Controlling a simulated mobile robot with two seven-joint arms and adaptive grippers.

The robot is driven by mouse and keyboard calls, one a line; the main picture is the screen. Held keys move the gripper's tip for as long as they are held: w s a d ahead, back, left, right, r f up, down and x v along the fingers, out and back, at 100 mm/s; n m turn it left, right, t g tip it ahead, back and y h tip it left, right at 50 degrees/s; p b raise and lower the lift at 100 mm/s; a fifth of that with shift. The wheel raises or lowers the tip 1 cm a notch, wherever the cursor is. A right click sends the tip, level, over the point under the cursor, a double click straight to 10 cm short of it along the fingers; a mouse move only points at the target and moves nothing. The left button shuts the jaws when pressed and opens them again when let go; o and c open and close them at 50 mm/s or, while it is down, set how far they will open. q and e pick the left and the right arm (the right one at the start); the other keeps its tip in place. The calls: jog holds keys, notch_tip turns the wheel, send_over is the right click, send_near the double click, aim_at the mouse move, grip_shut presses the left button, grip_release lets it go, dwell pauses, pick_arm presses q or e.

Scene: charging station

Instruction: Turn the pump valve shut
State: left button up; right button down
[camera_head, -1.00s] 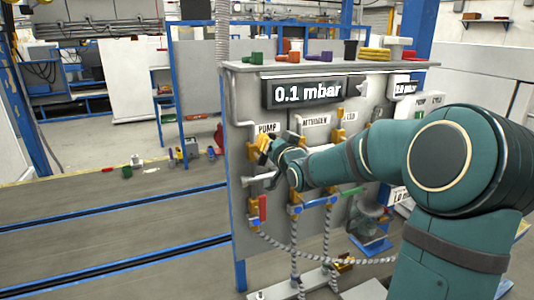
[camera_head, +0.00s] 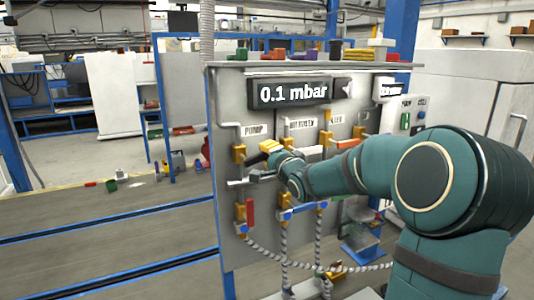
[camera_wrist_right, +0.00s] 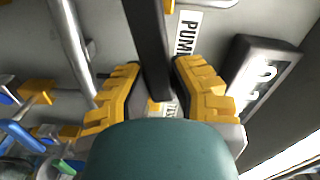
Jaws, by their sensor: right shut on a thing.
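The pump valve is on the panel under the "PUMP" label (camera_head: 254,130), with a yellow body (camera_head: 239,153) on the pipe. Its dark bar handle (camera_wrist_right: 148,40) runs between my yellow fingers in the right wrist view. My right gripper (camera_head: 268,149) is at the valve, and it also shows in the right wrist view (camera_wrist_right: 155,78), shut on the handle. My forearm and the gripper hide part of the valve in the head view. My left gripper is not in view.
A display (camera_head: 293,92) reading "0.1 mbar" sits above the valve. Lower valves with a red handle (camera_head: 250,212) and blue handles are below, with striped hoses (camera_head: 318,235) beneath. Open floor lies left of the panel.

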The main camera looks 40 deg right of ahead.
jog(key=shift+f+m+b, duration=0.3)
jog(key=shift+f+m, duration=0.35)
jog(key=shift+m, duration=0.65)
jog(key=c, duration=0.8)
grip_release()
jog(key=shift+w+f, duration=0.1)
jog(key=shift+f, duration=0.05)
jog(key=v, duration=1.2)
jog(key=shift+d, duration=0.1)
